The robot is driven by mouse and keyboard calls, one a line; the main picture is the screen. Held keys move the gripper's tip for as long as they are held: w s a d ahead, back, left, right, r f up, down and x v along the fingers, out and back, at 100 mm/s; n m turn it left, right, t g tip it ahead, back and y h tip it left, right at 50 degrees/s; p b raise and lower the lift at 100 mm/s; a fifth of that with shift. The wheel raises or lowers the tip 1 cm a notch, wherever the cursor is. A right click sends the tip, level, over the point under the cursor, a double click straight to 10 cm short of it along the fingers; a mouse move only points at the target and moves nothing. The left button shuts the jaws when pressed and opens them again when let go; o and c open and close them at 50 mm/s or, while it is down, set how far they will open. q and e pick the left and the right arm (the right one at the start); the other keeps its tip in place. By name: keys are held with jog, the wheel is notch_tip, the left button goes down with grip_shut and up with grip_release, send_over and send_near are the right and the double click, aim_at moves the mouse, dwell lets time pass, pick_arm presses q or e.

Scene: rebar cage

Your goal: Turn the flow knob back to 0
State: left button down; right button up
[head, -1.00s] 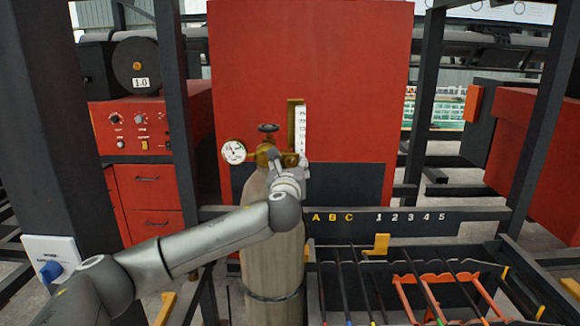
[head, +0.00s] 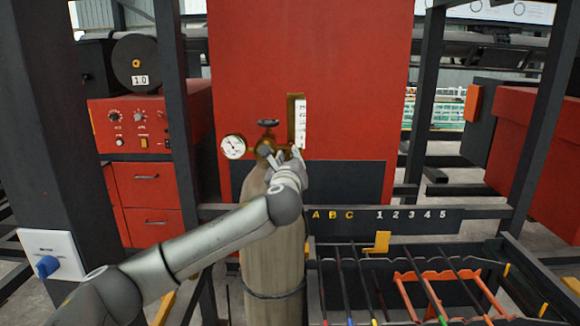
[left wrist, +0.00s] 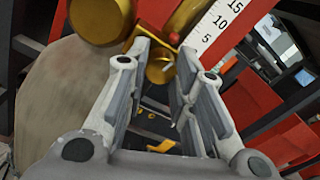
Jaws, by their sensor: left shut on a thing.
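My left gripper (head: 284,155) is at the brass regulator (head: 265,148) on top of the tan gas cylinder (head: 272,255). In the left wrist view, the brass flow knob (left wrist: 160,69) sits between its two fingers (left wrist: 164,60), below the flow tube (left wrist: 185,22). The fingers are shut on the knob, which my gripper mostly hides in the head view. A small red ball (left wrist: 174,38) shows low in the tube, below the 5 mark of the white scale (left wrist: 212,27). My right gripper is in neither view.
A round pressure gauge (head: 233,147) and a black handwheel (head: 268,123) are close to my left gripper. A red panel (head: 310,60) stands behind. A rack with several rods (head: 345,275) lies to the right. A dark post (head: 75,150) stands at left.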

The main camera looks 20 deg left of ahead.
pick_arm(q)
jog(key=shift+d+f+n+y+b, duration=0.1)
jog(key=shift+n+y+b, duration=0.3)
jog(key=shift+n+b, duration=4.9)
jog(key=shift+d+f+n+y+b, duration=0.1)
jog(key=shift+n+y+b, duration=0.55)
jog(key=shift+n, duration=9.05)
jog(key=shift+g+b, duration=0.3)
jog(key=shift+g, duration=0.1)
jog(key=c, duration=1.6)
grip_release()
jog(key=o, duration=0.4)
jog(key=shift+r, duration=0.1)
